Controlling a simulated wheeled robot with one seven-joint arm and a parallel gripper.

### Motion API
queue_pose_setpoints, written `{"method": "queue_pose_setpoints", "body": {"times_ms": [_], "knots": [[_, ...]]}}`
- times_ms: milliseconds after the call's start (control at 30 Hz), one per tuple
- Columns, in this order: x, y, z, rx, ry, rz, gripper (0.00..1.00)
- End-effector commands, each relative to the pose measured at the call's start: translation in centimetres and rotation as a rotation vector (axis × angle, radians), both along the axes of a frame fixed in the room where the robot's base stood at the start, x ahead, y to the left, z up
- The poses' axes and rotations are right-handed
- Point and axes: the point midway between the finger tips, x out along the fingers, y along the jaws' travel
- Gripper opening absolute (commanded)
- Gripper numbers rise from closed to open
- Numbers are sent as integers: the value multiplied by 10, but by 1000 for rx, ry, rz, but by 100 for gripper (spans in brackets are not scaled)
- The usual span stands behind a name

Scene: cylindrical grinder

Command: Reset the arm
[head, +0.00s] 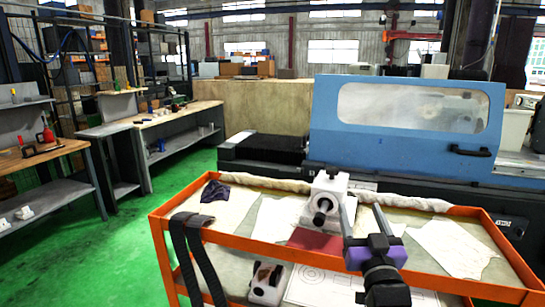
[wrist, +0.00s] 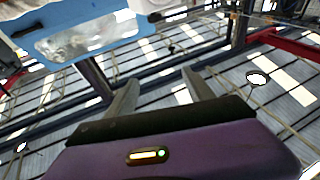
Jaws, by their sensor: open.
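My gripper (head: 362,212) is in front of the orange cart (head: 505,290) in the head view, with its purple body below and its two grey fingers pointing upward. The fingers are apart with nothing between them. In the wrist view the open gripper (wrist: 157,88) faces the roof and windows, with empty space between the fingers. In the head view, a white block with a dark round bore or shaft (head: 328,190) stands on the cart's top just left of the fingers. I cannot tell whether they touch.
Papers (head: 452,248), a dark cloth (head: 215,191) and black straps (head: 190,240) are on the cart. A second white part (head: 267,284) sits lower down. The blue grinder door (head: 400,145) is behind, shut. Workbenches (head: 165,118) stand left. Green floor (head: 110,255) is clear at left.

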Motion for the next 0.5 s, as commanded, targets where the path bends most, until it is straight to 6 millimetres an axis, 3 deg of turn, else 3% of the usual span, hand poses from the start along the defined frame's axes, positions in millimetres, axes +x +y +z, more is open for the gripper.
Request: {"method": "queue_pose_setpoints", "body": {"times_ms": [200, 500], "knots": [[-77, -2, -56, -18, 2, 6, 62], [-195, -2, -113, -30, 41, 22, 62]]}}
